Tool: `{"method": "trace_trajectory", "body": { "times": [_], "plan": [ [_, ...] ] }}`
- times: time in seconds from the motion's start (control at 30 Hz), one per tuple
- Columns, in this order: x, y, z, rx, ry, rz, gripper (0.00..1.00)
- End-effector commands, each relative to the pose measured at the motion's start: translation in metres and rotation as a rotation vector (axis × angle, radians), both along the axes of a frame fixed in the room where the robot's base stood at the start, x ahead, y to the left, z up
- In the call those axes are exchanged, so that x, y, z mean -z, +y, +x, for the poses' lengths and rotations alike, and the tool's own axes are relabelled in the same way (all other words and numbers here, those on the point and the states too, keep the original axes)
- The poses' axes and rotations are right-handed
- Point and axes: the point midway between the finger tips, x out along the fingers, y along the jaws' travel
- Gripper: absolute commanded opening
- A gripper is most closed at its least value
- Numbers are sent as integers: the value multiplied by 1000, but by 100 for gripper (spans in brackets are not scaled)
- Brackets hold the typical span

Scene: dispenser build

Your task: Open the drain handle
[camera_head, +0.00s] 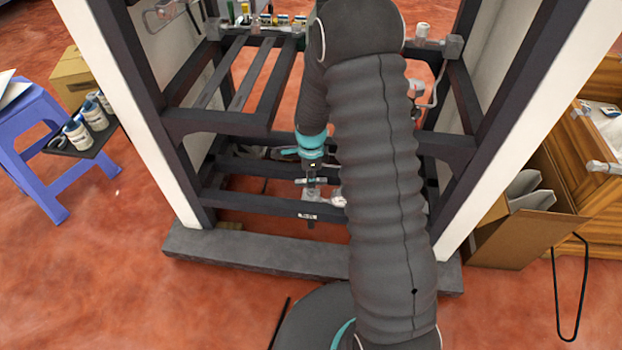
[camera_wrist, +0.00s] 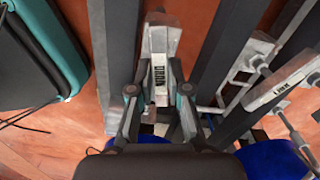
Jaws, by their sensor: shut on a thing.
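The drain handle, a pale grey metal piece with a dark label, shows in the wrist view (camera_wrist: 161,42), between and beyond my fingers. My gripper (camera_wrist: 158,97) is shut on it, with one finger on each side. In the head view my gripper (camera_head: 311,182) points down at the lower crossbar of the dark frame, where a small metal fitting (camera_head: 313,195) shows under it. My arm and fingers hide part of the handle, and its exact angle is hard to tell.
Dark frame bars (camera_head: 270,205) surround my gripper closely. A purple stool (camera_head: 38,140) stands left, and a cardboard box (camera_head: 520,225) right. The red floor in front is mostly clear.

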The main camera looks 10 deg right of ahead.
Motion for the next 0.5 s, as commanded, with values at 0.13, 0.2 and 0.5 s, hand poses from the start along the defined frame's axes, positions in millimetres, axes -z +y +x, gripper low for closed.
{"method": "trace_trajectory", "body": {
  "times": [0.13, 0.2, 0.5],
  "plan": [
    [2, 0, 0, -136, -1, 0, 0],
    [2, 0, 0, -203, -1, 0, 0],
    [1, 0, 0, -488, 0, 0, 0]
  ]
}}
